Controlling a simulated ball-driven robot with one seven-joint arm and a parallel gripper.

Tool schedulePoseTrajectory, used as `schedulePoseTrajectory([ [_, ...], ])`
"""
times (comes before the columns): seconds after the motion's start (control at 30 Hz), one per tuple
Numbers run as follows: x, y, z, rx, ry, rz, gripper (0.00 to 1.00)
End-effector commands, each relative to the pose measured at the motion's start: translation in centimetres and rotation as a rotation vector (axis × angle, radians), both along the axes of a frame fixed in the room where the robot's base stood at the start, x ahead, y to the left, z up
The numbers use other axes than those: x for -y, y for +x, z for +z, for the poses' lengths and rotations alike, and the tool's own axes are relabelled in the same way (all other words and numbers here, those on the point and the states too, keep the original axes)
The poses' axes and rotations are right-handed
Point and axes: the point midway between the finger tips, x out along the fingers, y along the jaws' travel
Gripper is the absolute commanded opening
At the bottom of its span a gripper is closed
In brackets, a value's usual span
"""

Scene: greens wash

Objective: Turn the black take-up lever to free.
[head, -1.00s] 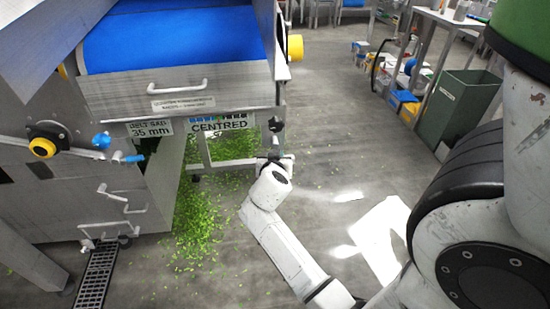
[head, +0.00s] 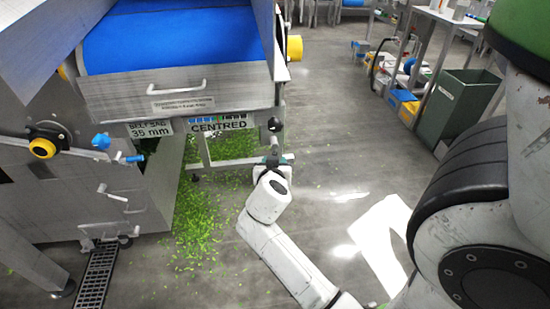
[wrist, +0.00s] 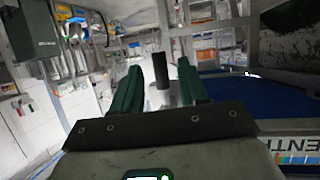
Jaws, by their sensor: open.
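The black take-up lever (head: 274,125) stands at the right end of the machine frame, its dark knob upright above my wrist in the head view. In the wrist view its black grip (wrist: 162,72) shows between my two green fingers, with a gap on each side. My gripper (wrist: 159,67) is open around the grip, or just short of it; the depth is hard to tell. In the head view my gripper (head: 271,161) is just below the knob and mostly hidden by my wrist. A "CENTRED" display (head: 220,123) and a "BELT SAG 35 mm" display (head: 150,129) face me.
The steel machine with its blue belt (head: 175,38) fills the left. Green leaf scraps (head: 205,215) litter the floor. A green bin (head: 468,105) stands at the right. The floor between is open.

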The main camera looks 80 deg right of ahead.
Motion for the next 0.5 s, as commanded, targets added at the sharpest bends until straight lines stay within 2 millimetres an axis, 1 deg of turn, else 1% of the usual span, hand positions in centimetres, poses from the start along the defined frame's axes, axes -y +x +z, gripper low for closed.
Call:
schedulePoseTrajectory([
  [0.03,-1.0,-0.2,0.5,-0.001,0.000,0.003,0.43],
  [0.1,-2.3,-0.4,0.9,-0.001,0.001,0.003,0.43],
  [0.23,-4.1,-0.8,1.7,-0.001,0.000,0.003,0.43],
  [0.4,-5.3,-1.0,2.2,-0.001,0.000,0.000,0.43],
  [0.5,-5.6,-1.1,2.3,-0.001,0.001,-0.001,0.43],
])
